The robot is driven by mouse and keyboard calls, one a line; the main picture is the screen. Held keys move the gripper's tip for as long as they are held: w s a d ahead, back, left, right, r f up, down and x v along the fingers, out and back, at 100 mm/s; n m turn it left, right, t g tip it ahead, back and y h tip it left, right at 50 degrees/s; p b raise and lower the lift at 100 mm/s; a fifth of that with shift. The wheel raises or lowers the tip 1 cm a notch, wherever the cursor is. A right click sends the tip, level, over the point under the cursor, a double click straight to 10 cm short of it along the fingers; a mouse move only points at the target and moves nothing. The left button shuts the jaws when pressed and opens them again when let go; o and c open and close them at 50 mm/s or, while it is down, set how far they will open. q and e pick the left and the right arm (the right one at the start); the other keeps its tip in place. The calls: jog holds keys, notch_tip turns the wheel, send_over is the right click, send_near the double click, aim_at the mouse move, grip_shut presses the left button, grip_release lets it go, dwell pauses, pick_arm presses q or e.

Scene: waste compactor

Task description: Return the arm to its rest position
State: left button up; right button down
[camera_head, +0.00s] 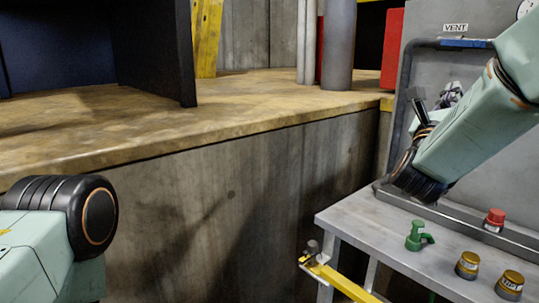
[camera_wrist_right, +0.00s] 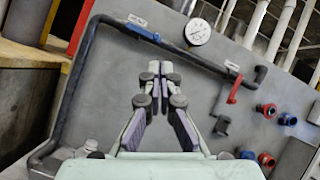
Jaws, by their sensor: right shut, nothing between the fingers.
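My right arm comes in from the upper right in the head view and bends in front of the grey panel (camera_head: 440,25). My right gripper (camera_head: 440,104) is partly hidden behind the arm link there. In the right wrist view the right gripper (camera_wrist_right: 153,70) has its fingertips together, empty, pointing at the panel. The panel (camera_wrist_right: 190,75) fills the background of that view. At the lower left of the head view, part of my left arm with a dark rounded joint shows; its gripper is not seen.
A grey bench (camera_head: 385,235) below my right arm carries a green valve (camera_head: 416,236), a red button (camera_head: 495,218) and two brass knobs (camera_head: 468,264). A yellow bar (camera_head: 345,282) juts from its front. The panel bears a gauge (camera_wrist_right: 198,32), a red lever (camera_wrist_right: 234,90) and a dark pipe (camera_wrist_right: 75,90).

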jog(key=s+a+f+n+g+y, duration=0.1)
jog(key=a+f+n+g+y, duration=0.2)
jog(key=f+n, duration=0.75)
jog(key=s+a+f+n+y, duration=0.2)
jog(key=f+n+y, duration=0.4)
jog(key=f+n, duration=0.4)
jog(key=s+a+f+n+g+y, duration=0.1)
jog(key=a+f+n+g+y, duration=0.2)
jog(key=f+n, duration=0.7)
jog(key=s+a+f+n+g+y, duration=0.3)
jog(key=s+f+n+g, duration=0.25)
jog(key=s+f, duration=1.1)
jog(key=s+a+f+n+g, duration=0.1)
jog(key=s+f+g, duration=0.2)
jog(key=s, duration=0.8)
jog(key=s+f+n+g+y, duration=0.1)
jog(key=s+f+g, duration=0.2)
jog(key=s+f, duration=0.5)
jog(key=s, duration=0.3)
jog(key=shift+s+a+f+n, duration=0.2)
jog(key=shift+s+a+n, duration=0.15)
jog(key=shift+n, duration=0.05)
